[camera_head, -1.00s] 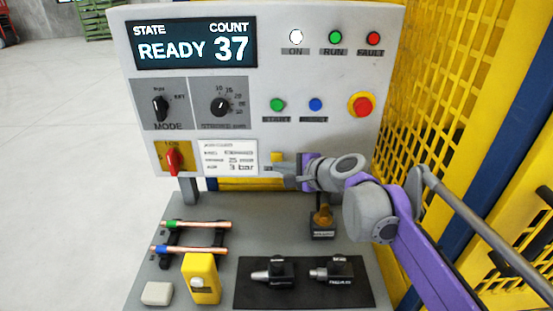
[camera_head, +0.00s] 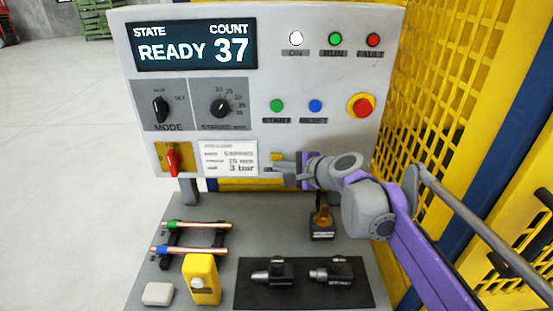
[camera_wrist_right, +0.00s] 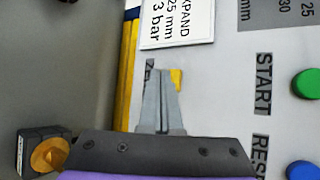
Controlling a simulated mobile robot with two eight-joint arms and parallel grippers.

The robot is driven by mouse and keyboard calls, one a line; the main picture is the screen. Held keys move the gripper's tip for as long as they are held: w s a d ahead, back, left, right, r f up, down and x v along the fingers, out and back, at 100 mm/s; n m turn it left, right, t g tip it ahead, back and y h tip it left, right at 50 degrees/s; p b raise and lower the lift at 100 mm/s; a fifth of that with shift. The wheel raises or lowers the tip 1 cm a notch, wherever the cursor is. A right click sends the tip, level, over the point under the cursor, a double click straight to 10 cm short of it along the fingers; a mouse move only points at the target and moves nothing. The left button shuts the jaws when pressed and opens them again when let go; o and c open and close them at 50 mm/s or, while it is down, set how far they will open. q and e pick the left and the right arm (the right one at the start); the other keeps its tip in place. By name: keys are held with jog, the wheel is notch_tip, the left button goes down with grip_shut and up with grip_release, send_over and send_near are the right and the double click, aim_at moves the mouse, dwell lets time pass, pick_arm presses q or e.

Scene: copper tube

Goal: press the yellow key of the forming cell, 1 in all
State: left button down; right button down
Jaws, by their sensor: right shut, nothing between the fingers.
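The forming cell's grey panel (camera_head: 330,75) stands upright in front of me. The small yellow key (camera_head: 278,157) is low on it, right of the white card, partly covered by my right gripper. My right gripper (camera_head: 273,169) is shut and empty, its tips at the key. In the right wrist view the closed fingers (camera_wrist_right: 163,80) lie over the key's place, and a yellow corner of the key (camera_wrist_right: 177,79) shows beside the tips. I cannot tell whether they touch it. My left gripper is not in view.
The display (camera_head: 194,45) reads READY and 37; the ON lamp (camera_head: 296,38) is white. Start (camera_head: 277,105), reset (camera_head: 315,105) and the red stop button (camera_head: 362,105) sit above the key. Below, the bench holds copper tubes (camera_head: 200,224) and black tools (camera_head: 281,274). Yellow mesh (camera_head: 440,90) stands right.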

jog(key=shift+w, duration=0.35)
dwell(0.7)
jog(key=shift+s, duration=0.15)
dwell(0.3)
jog(key=shift+s, duration=0.65)
jog(key=s, duration=0.5)
jog(key=shift+p, duration=0.3)
jog(key=shift+d+f, duration=0.1)
dwell(0.4)
